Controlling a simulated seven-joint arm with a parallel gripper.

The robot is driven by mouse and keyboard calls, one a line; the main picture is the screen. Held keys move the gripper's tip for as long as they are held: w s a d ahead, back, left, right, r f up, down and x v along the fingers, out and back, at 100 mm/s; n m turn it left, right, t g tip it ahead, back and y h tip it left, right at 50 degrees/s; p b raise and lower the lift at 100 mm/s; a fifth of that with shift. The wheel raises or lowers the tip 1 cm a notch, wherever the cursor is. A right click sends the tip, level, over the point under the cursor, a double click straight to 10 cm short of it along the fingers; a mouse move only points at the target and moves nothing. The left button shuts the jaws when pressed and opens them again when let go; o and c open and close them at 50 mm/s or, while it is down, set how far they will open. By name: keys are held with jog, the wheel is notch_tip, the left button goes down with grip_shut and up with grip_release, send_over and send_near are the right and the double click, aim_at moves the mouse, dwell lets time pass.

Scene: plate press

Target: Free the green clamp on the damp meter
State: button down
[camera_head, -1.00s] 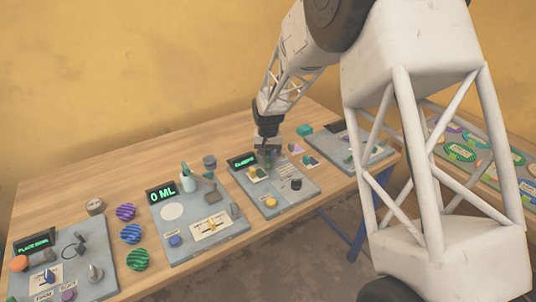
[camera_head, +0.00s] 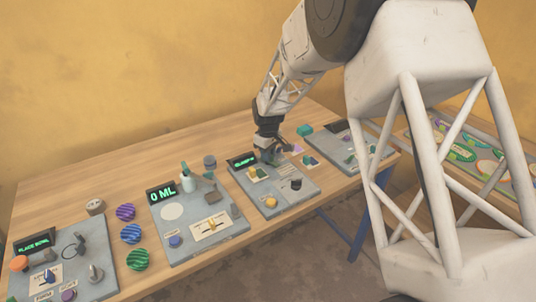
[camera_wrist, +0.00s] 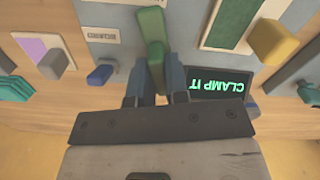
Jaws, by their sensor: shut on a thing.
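The damp meter is a grey panel (camera_head: 273,205) in the middle of the bench in the head view. Its small screen (camera_wrist: 222,86) reads "CLAMP IT", upside down in the wrist view. The green clamp (camera_wrist: 151,35) stands out from the panel in the wrist view, with its lever between my fingers. My gripper (camera_wrist: 156,88) is shut on the green clamp; the fingers hide part of it. In the head view my gripper (camera_head: 273,153) is at the far end of the panel, and the clamp is mostly hidden behind it.
A yellow knob (camera_wrist: 272,41) and a blue knob (camera_wrist: 101,74) flank the clamp in the wrist view. Another panel with a "0 ML" screen (camera_head: 162,193) stands to the left. Striped balls (camera_head: 131,234) lie farther left. A teal block (camera_head: 305,130) sits behind right.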

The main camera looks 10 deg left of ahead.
jog(key=shift+n, duration=0.6)
jog(key=c, duration=1.1)
grip_release()
jog(key=shift+r, duration=0.1)
jog(key=shift+r, duration=3.75)
jog(key=shift+d+r, duration=0.1)
